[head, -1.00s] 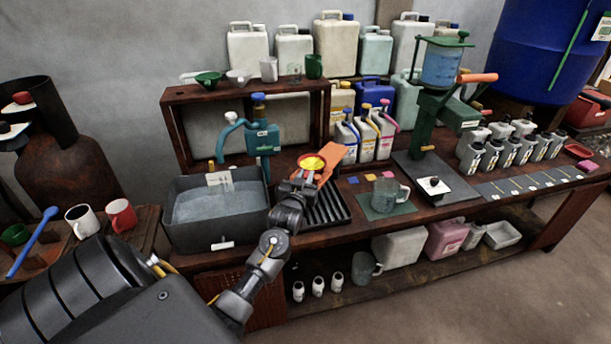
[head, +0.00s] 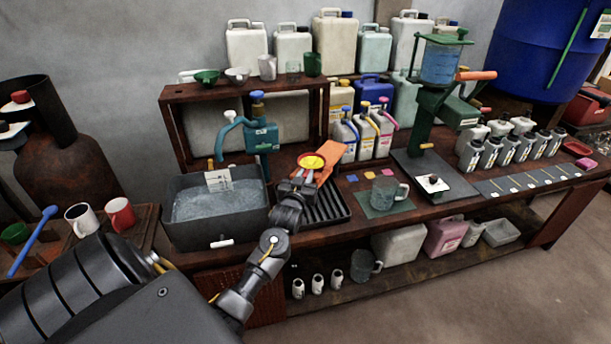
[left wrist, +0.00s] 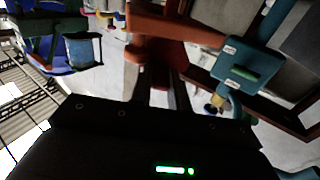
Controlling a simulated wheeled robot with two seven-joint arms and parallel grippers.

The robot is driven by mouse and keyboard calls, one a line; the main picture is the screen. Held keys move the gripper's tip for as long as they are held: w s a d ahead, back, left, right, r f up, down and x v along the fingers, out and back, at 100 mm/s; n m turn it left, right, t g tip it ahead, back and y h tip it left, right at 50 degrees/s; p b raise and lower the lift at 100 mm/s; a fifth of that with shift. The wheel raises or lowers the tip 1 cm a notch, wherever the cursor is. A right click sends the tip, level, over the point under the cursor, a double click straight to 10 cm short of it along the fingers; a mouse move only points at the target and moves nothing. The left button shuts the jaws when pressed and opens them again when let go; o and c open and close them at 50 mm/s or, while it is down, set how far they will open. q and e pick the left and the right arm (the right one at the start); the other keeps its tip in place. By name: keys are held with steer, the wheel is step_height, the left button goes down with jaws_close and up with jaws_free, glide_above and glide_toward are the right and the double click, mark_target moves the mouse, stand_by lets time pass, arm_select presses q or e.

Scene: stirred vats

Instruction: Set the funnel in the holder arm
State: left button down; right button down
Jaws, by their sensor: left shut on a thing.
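The yellow funnel (head: 311,161), seen as a round yellow rim, is above the dark ribbed tray on the bench in the head view. My left gripper (head: 302,178) is shut on it from the near side. An orange piece (head: 330,155), which looks like the holder arm, lies right behind and beside the funnel. I cannot tell whether the funnel rests in it or is only over it. The orange piece also shows in the left wrist view (left wrist: 185,27), where the fingertips and funnel are hidden. My right gripper is not in view.
A grey bin (head: 218,208) with a teal pump (head: 262,138) behind it stands left of the gripper. A clear beaker (head: 384,194) on a green mat and a green press (head: 425,120) stand to the right. Bottles line the back.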

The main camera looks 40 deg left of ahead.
arm_select(q)
steer(key=shift+s+d+f, duration=0.1)
steer(key=shift+f, duration=0.5)
steer(key=c, duration=1.3)
jaws_free()
steer(key=shift+s, duration=0.1)
steer(key=shift+o, duration=0.2)
steer(key=shift+s, duration=0.1)
steer(key=r+b+v, duration=0.1)
steer(key=v, duration=0.9)
steer(key=shift+s+b, duration=0.15)
steer(key=shift+b, duration=0.15)
steer(key=shift+d, duration=0.1)
